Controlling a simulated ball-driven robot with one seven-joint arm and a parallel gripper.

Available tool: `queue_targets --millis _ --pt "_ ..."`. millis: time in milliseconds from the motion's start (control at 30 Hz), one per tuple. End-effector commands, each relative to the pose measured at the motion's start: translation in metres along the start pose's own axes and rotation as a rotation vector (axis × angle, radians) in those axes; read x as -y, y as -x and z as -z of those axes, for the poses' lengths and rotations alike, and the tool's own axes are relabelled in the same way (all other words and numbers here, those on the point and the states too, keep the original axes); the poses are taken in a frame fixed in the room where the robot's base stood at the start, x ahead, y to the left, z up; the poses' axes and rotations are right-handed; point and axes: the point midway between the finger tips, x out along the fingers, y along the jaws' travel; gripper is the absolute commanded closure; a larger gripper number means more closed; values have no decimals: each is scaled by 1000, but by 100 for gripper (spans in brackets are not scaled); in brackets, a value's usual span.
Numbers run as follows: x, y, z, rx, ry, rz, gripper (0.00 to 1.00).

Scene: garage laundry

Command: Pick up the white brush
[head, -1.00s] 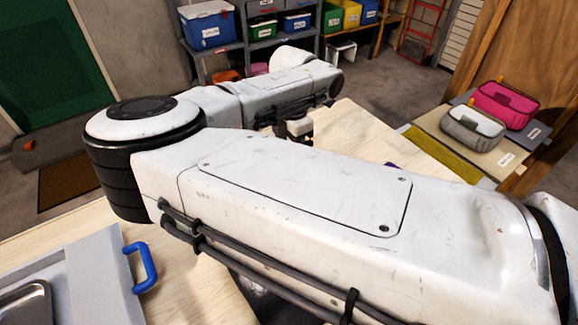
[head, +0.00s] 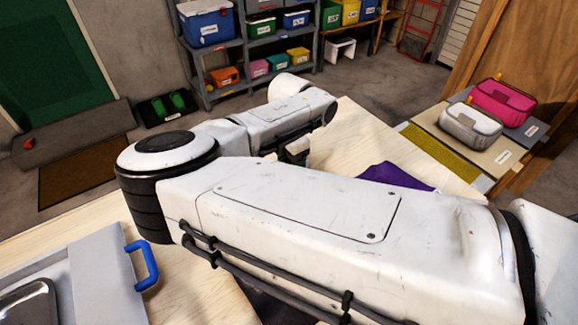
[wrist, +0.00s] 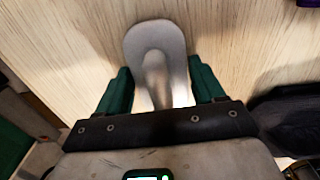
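A pale, rounded object that looks like the white brush (wrist: 153,38) lies on the light wooden table in the wrist view, its narrower part running down toward my palm. My gripper (wrist: 161,78) has its green fingers apart, one on each side of the brush. I see a gap beside the left finger; whether the right finger touches is hard to tell. In the head view my arm hides the brush and most of my gripper.
A purple cloth (head: 398,176) lies on the table right of my arm. A grey case with a blue handle (head: 143,266) is at the front left. Grey (head: 470,124) and pink (head: 503,101) pouches rest on a surface at the right. Storage shelves (head: 245,45) stand behind.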

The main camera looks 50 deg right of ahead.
Motion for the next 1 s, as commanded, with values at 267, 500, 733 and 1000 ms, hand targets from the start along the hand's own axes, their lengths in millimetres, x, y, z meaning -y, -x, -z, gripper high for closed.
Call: queue_targets --millis 267,500,733,1000 --pt "0 0 0 0 0 0 59" --pt "0 0 0 0 0 -1 70" --pt "-1 5 0 0 0 -3 70" --pt "10 44 0 1 -4 -4 70"
